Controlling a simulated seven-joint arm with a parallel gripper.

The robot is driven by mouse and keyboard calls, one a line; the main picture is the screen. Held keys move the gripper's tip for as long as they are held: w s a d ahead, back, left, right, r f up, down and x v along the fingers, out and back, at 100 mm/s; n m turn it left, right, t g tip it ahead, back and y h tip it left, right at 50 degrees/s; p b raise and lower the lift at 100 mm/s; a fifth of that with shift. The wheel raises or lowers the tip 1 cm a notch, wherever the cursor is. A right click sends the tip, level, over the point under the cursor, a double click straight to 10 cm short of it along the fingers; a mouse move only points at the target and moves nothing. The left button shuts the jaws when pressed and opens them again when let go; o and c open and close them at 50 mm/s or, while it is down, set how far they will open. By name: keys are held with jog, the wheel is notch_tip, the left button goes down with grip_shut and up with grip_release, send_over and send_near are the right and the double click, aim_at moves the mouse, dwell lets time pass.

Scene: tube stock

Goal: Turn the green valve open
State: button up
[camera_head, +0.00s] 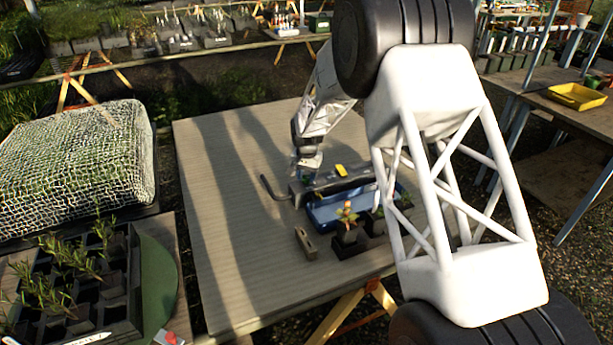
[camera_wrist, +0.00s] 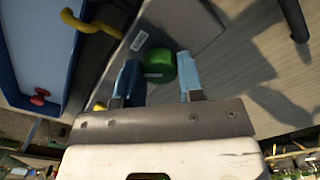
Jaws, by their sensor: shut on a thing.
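The green valve (camera_wrist: 160,65) is a round green knob in the wrist view, on a grey metal body with a white label. My gripper (camera_wrist: 159,62) has one blue finger on each side of the knob and is shut on it. The right finger is lit pale blue and the left one is in shadow. In the head view my gripper (camera_head: 307,168) is low over the grey fixture (camera_head: 330,186) on the table. The knob is too small and covered to make out clearly there.
A blue tray (camera_head: 322,214) lies in front of the fixture, with potted plants (camera_head: 347,214) and a small block (camera_head: 305,243) nearby. A bent pipe (camera_head: 270,187) sticks out at the left. The wrist view shows a yellow pipe (camera_wrist: 88,22) and red knob (camera_wrist: 40,97). The table's left side is clear.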

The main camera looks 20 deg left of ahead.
aim_at(307, 177)
jog(key=n, duration=0.5)
jog(key=shift+n, duration=0.3)
jog(key=n, duration=0.5)
dwell(0.4)
jog(key=o, duration=0.9)
jog(key=shift+r, duration=3.9)
